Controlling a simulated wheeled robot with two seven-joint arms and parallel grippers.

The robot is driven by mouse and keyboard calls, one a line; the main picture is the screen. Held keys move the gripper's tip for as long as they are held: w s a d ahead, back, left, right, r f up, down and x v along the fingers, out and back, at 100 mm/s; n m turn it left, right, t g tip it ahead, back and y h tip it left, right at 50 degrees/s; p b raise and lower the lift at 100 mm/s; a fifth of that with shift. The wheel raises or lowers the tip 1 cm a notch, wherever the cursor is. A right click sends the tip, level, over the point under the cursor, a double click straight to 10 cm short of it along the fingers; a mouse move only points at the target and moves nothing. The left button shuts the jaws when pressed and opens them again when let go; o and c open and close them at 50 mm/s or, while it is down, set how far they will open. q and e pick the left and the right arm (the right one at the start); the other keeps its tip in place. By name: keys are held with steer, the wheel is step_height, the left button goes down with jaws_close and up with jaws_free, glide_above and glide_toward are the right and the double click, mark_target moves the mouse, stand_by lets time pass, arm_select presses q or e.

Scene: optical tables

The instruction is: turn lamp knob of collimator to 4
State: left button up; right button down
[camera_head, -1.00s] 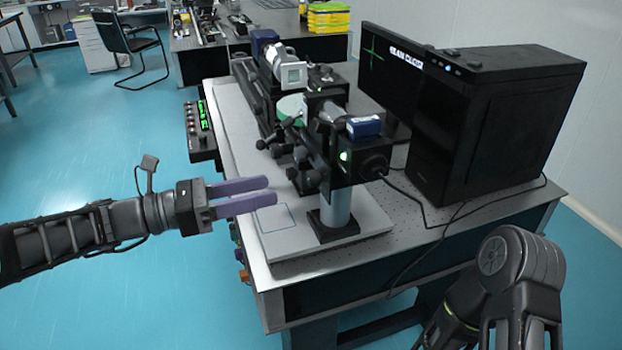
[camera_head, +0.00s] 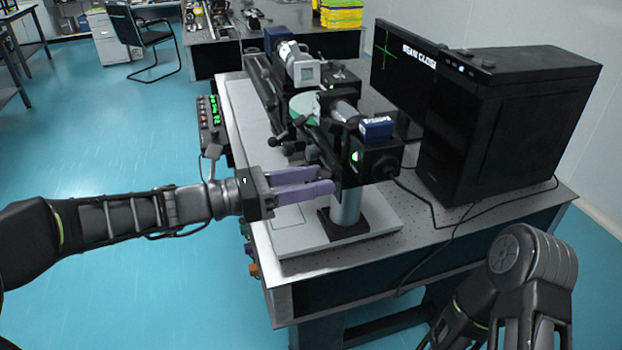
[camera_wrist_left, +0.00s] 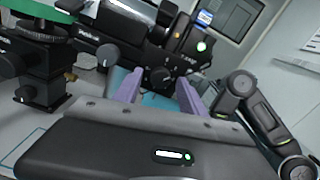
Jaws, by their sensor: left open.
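The collimator (camera_head: 345,113) is a dark instrument standing on a grey post above the light base plate. Its near end is a black housing (camera_head: 377,158) with a lit green spot. In the left wrist view this housing (camera_wrist_left: 185,62) shows beyond the fingers, with a dark round knob (camera_wrist_left: 160,75) low on it. I cannot read a scale on it. My left gripper (camera_head: 328,180) has two purple fingers, open and empty, pointing right just below and left of the housing. In the wrist view the fingers (camera_wrist_left: 158,93) lie either side of the knob's line, apparently short of it.
A black computer case (camera_head: 510,120) and a monitor (camera_head: 403,65) stand right of the collimator. A control box (camera_head: 213,120) with green digits sits at the table's left edge. Cables (camera_head: 435,215) cross the table's right part. My right arm (camera_head: 535,265) is at lower right.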

arm_select(q)
steer(key=shift+c, duration=0.4)
jaws_close()
stand_by(0.4)
